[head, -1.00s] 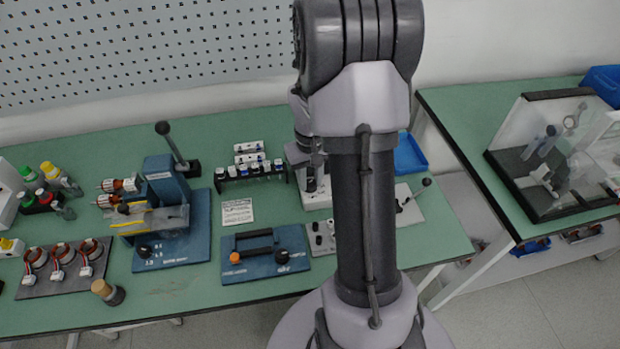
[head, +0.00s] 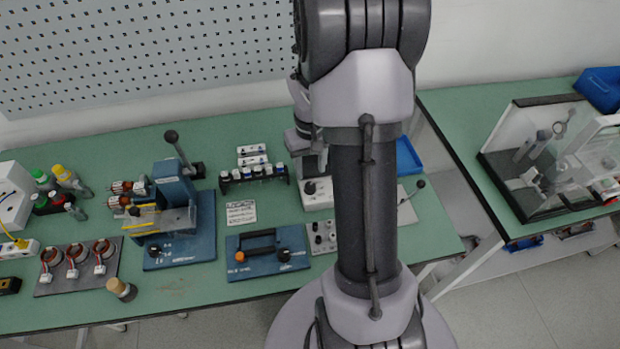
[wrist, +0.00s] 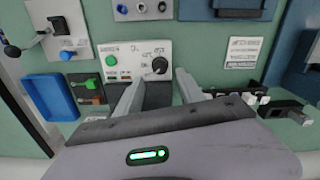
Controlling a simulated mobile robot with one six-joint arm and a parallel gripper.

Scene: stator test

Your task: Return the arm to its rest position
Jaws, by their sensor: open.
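My arm (head: 365,210) stands folded upright in the middle of the head view, in front of the bench. My gripper (wrist: 158,95) shows in the wrist view with its two fingers apart and nothing between them. The fingers point toward a white control box (wrist: 138,62) with a green button and a black knob. I cannot tell the exact gap between the fingertips and the box.
The green bench (head: 185,290) holds a blue press fixture (head: 178,235), a blue tester (head: 268,255), a stator tray (head: 78,268) and a row of small parts (head: 253,174). A blue bin (wrist: 50,97) lies near the bench edge. A clear-walled case (head: 545,155) stands on the right bench.

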